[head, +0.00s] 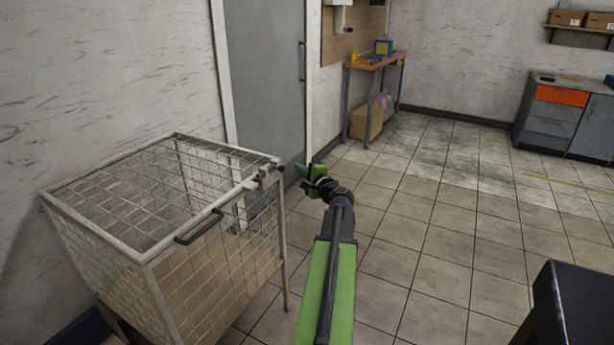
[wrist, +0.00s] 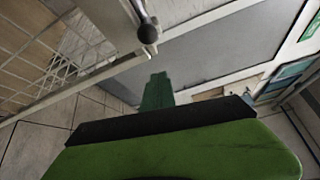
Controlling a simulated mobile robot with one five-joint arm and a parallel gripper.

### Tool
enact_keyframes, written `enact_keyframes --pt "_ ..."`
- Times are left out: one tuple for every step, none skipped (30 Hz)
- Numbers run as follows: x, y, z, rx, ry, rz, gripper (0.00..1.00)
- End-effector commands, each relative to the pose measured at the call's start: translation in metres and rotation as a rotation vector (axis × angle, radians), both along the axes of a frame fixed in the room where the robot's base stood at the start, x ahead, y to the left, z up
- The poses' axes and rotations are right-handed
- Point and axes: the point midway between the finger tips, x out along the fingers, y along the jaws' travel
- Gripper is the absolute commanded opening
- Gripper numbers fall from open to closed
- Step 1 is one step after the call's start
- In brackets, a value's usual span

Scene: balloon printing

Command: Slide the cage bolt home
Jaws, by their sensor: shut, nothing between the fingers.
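A pale wire-mesh cage (head: 151,262) stands at the left in the head view, its lid lying closed. The bolt (head: 268,172) is a small metal piece at the cage's top right corner. In the wrist view the bolt shows a round dark knob (wrist: 147,34) on a pale bar at the top. I cannot tell how far the bolt is slid. My gripper (head: 308,171) is just to the right of the bolt in the head view, apart from it. It is shut and empty. In the wrist view its green fingertips (wrist: 158,88) point below the knob.
A dark handle (head: 199,227) sticks out from the cage's front top edge. A grey door (head: 264,75) is behind the cage. A workbench (head: 375,62) and a grey cabinet (head: 562,118) stand farther back.

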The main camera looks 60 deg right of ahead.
Motion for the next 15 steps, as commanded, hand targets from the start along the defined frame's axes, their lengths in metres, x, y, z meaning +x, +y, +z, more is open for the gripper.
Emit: enact_keyframes --pt "0.011 -0.008 -0.001 0.000 0.000 0.002 0.00" --pt "0.016 -0.011 -0.002 0.000 0.000 0.002 0.00" --pt "0.015 0.002 0.002 0.000 0.000 0.002 0.00" --pt "0.016 0.009 0.004 0.000 0.000 0.002 0.00" --pt "0.016 0.014 0.005 0.000 0.000 0.002 0.00" --pt "0.017 0.019 0.005 0.000 0.000 0.002 0.00" --pt "0.018 0.022 0.006 0.000 0.000 0.002 0.00" --pt "0.019 0.025 0.006 0.000 0.000 0.002 0.00" --pt "0.019 0.028 0.007 0.000 0.000 0.001 0.00" --pt "0.020 0.029 0.007 0.000 0.000 0.001 0.00" --pt "0.020 0.031 0.007 -0.001 0.000 0.001 0.00" --pt "0.021 0.032 0.007 -0.001 0.000 0.001 0.00" --pt "0.021 0.032 0.007 -0.001 0.000 0.001 0.00" --pt "0.021 0.032 0.007 -0.001 0.000 0.001 0.00" --pt "0.021 0.032 0.007 -0.001 0.000 0.001 0.00"
